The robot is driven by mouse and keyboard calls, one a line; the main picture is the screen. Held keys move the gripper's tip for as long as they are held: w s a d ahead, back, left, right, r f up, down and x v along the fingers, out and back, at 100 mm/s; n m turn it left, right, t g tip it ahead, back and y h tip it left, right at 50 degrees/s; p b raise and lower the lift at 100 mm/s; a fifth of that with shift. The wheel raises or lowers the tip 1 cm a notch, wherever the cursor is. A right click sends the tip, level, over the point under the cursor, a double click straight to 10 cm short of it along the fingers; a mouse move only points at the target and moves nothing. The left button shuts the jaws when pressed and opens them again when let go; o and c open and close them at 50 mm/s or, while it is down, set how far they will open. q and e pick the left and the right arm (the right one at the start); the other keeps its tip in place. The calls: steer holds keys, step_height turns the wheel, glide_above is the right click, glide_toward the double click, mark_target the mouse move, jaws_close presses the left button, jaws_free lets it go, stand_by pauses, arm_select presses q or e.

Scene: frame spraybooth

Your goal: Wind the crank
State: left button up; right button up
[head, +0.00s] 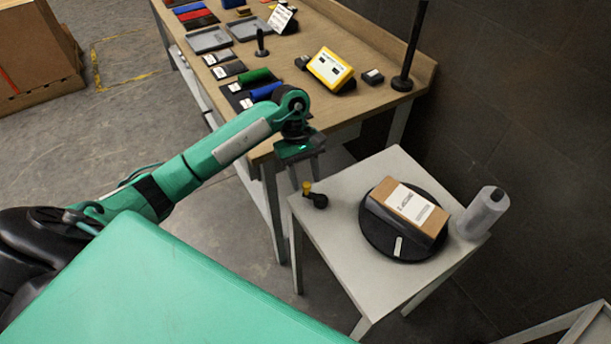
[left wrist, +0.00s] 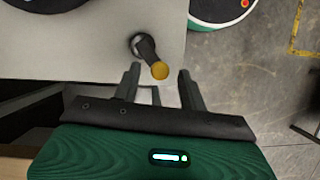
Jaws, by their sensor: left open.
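The crank (head: 318,200) is a short black arm with a yellow knob (head: 307,187), at the left corner of a small grey table. In the left wrist view the crank (left wrist: 146,48) points toward me, and its yellow knob (left wrist: 160,70) appears between my fingertips. My left gripper (head: 307,170) is open and empty, pointing down just above the knob. It also shows in the left wrist view (left wrist: 158,72), with one finger on each side of the knob. I see no contact. My right gripper is not in view.
On the grey table (head: 350,175) a black turntable (head: 378,238) carries a labelled brown box (head: 408,208). A grey cylinder (head: 482,212) stands beside it. A wooden workbench (head: 300,55) with trays, rolls and a yellow device (head: 330,68) stands behind. The table's left edge is close to the crank.

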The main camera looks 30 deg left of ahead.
arm_select(q)
steer(key=shift+s+d+f, duration=0.15)
steer(key=shift+f, duration=0.4)
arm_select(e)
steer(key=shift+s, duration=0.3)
arm_select(q)
jaws_close()
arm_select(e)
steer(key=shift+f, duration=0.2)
